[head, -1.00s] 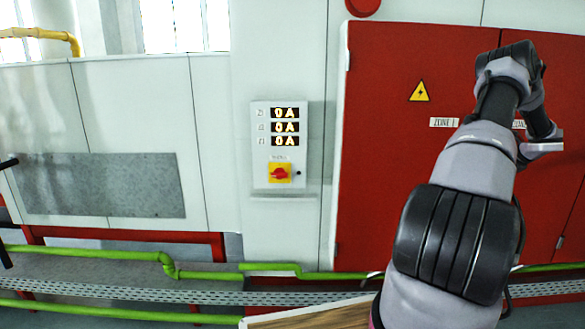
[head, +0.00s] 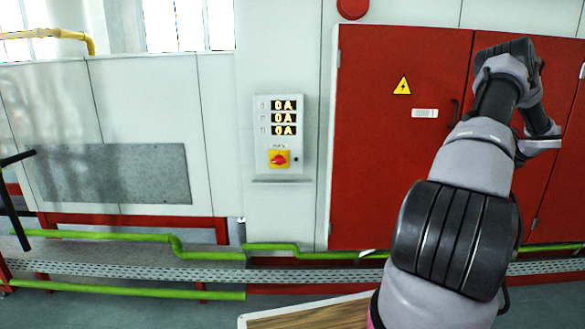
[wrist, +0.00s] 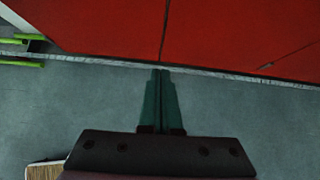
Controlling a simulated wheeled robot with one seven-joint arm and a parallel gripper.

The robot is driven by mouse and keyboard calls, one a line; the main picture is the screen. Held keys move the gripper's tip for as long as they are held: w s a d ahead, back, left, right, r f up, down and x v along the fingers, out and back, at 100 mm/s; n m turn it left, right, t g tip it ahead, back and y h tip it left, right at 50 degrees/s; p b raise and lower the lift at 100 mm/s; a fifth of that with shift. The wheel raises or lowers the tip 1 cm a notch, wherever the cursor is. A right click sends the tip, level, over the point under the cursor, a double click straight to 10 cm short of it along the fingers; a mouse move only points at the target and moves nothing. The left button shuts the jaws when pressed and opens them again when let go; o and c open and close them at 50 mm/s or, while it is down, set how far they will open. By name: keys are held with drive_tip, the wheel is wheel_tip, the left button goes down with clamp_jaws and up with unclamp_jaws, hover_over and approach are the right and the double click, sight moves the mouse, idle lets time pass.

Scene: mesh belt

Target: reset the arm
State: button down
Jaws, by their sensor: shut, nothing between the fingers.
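My arm rises on the right side of the head view, folded at its top in front of the red cabinet. My gripper (wrist: 161,76) shows in the wrist view as two dark green fingers side by side, shut with nothing between them. The fingers point toward the base of the red cabinet, over grey floor. In the head view the fingers cannot be made out.
A red cabinet (head: 385,170) with a warning triangle stands behind my arm. A control box (head: 278,135) with a red-yellow switch is on the wall to its left. Green pipes (head: 130,291) and a grey perforated tray (head: 150,274) run low along the wall. A wooden surface (head: 310,316) lies at the bottom.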

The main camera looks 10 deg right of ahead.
drive_tip(key=w+a+r+m+t+h, duration=0.1)
drive_tip(key=w+a+r+m, duration=0.2)
drive_tip(key=r, duration=0.4)
drive_tip(key=w+a+r+m+t+h, duration=0.1)
drive_tip(key=w+a+r+m+h, duration=0.2)
drive_tip(key=r, duration=0.4)
drive_tip(key=w+a+r+m+t, duration=0.1)
drive_tip(key=w+a+r+m, duration=0.2)
drive_tip(key=r, duration=0.4)
drive_tip(key=a+r+m+h, duration=0.2)
drive_tip(key=a+r+m, duration=1)
drive_tip(key=a+r, duration=0.3)
drive_tip(key=s+a+m+g+y, duration=0.1)
drive_tip(key=s+a+m, duration=0.4)
drive_tip(key=a, duration=0.6)
drive_tip(key=s+a+m+g+y, duration=0.15)
drive_tip(key=s+a+m, duration=0.35)
drive_tip(key=a, duration=0.6)
drive_tip(key=s+a+f+m+g+y, duration=0.1)
drive_tip(key=s+a+f+m+y, duration=0.2)
drive_tip(key=s+a, duration=0.7)
drive_tip(key=s+a+f+m+g+y, duration=0.1)
drive_tip(key=s+a+f+m+y, duration=0.3)
drive_tip(key=s+a, duration=0.6)
drive_tip(key=a+f, duration=0.2)
drive_tip(key=a, duration=0.2)
drive_tip(key=shift+s+a, duration=0.25)
